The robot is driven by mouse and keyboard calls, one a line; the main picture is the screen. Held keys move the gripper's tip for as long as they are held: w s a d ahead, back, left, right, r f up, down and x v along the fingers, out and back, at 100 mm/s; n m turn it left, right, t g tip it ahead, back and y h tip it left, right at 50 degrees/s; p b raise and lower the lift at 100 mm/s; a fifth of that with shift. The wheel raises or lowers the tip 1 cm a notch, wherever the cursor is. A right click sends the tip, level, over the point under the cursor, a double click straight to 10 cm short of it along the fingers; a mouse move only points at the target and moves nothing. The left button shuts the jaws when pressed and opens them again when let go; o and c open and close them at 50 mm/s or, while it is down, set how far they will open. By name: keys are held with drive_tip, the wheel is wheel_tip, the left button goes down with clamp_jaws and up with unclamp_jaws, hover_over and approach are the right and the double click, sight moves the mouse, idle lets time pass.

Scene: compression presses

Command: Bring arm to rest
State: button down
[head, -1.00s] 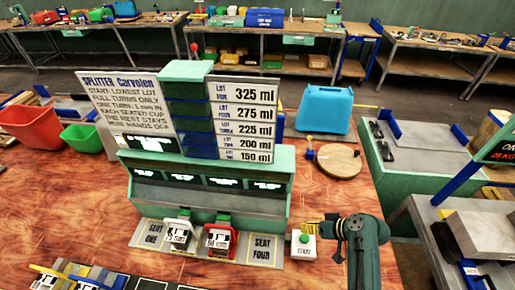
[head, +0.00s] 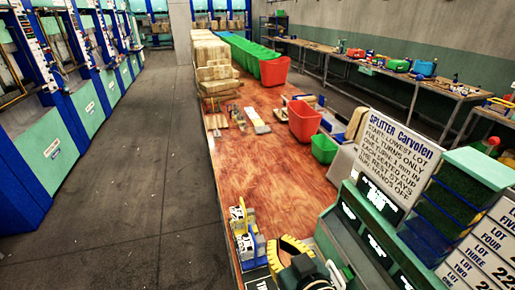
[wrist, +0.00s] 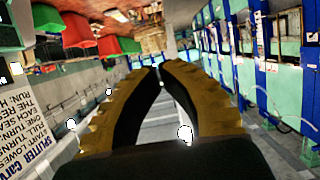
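My gripper (head: 291,247) shows at the bottom of the head view, with ridged yellow-brown fingers, above the front edge of the wooden table (head: 262,165) and left of the splitter machine. In the wrist view my gripper (wrist: 160,72) has its fingertips nearly together, with nothing held between them. The splitter (head: 365,235), a green machine with a white text sign (head: 390,150), stands at the lower right. Its seats and start button do not show in the head view now.
Small white labelled pieces (head: 240,217) stand at the table's near left edge. A red bin (head: 304,120) and green bin (head: 324,149) stand on the table's right side. Blue and green presses (head: 50,140) line the left wall. The aisle floor (head: 150,190) is clear.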

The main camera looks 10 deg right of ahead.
drive_tip(key=s+a+r+n+t, duration=0.1)
drive_tip(key=a+r+t, duration=0.2)
drive_tip(key=a+r, duration=0.7)
drive_tip(key=s+d+r+m+t+h, duration=0.1)
drive_tip(key=s+d+r+m+t, duration=0.2)
drive_tip(key=r, duration=0.5)
drive_tip(key=s+d+r+t+h, duration=0.2)
drive_tip(key=s+r+t, duration=0.1)
drive_tip(key=s+r, duration=0.35)
wheel_tip(320, 180, up, 17)
drive_tip(key=w+p, duration=0.1)
drive_tip(key=p, duration=1.6)
drive_tip(key=shift+w+f+g, duration=0.15)
drive_tip(key=shift+g, duration=0.15)
drive_tip(key=shift+a, duration=0.1)
